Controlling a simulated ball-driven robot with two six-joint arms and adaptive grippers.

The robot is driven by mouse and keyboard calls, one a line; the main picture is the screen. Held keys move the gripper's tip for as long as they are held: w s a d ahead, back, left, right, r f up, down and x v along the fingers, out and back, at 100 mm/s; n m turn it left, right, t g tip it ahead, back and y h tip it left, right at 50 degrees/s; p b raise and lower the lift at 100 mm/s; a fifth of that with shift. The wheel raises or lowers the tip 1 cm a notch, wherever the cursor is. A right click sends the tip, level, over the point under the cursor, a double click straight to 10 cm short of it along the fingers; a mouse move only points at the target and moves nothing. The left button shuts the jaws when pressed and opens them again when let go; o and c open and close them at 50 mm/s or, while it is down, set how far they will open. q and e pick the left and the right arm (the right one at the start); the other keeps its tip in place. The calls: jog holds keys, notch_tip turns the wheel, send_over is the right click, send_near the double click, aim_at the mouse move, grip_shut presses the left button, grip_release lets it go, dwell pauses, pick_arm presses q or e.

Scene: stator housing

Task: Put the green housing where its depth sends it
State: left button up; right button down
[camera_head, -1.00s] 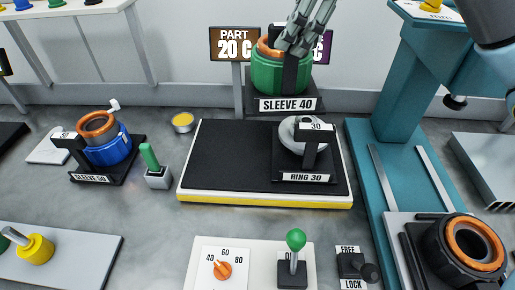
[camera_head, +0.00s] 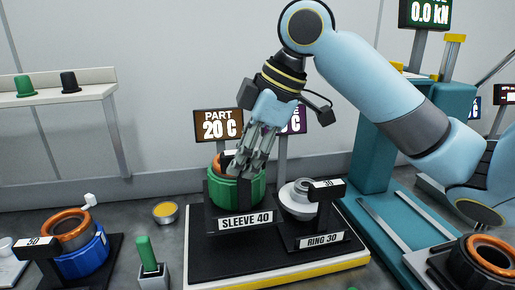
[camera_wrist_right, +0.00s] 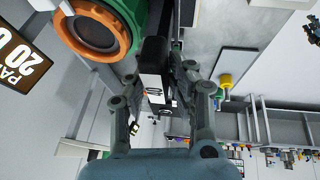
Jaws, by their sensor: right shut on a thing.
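The green housing (camera_head: 245,190), with its orange winding, sits in the black stand labelled SLEEVE 40 (camera_head: 245,220). The stand is at the left rear of the black mat (camera_head: 235,262); I cannot tell whether its base touches the mat. My right gripper (camera_head: 245,168) comes down from above and is shut on the stand's black post, which shows between the fingers in the wrist view (camera_wrist_right: 155,60). The fingers hide part of the housing's top. The housing also shows in the wrist view (camera_wrist_right: 128,20). My left gripper is not in view.
The RING 30 stand (camera_head: 318,240) with a grey ring is close on the right of the mat. A blue housing (camera_head: 85,262) in another stand is at left, near a green lever (camera_head: 147,255). A sign (camera_head: 218,125) reads PART 20 C. A teal press (camera_head: 375,160) stands at right.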

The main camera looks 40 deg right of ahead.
aim_at(246, 190)
jog(key=f, duration=0.3)
jog(key=shift+a, duration=0.25)
notch_tip(246, 190, down, 4)
jog(key=shift+d+f, duration=0.1)
jog(key=shift+f+b, duration=0.25)
jog(key=shift+b, duration=0.05)
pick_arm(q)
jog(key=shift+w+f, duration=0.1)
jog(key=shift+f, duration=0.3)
pick_arm(e)
jog(key=shift+d, duration=0.1)
jog(key=c, duration=1.2)
grip_release()
jog(key=shift+s+f, duration=0.1)
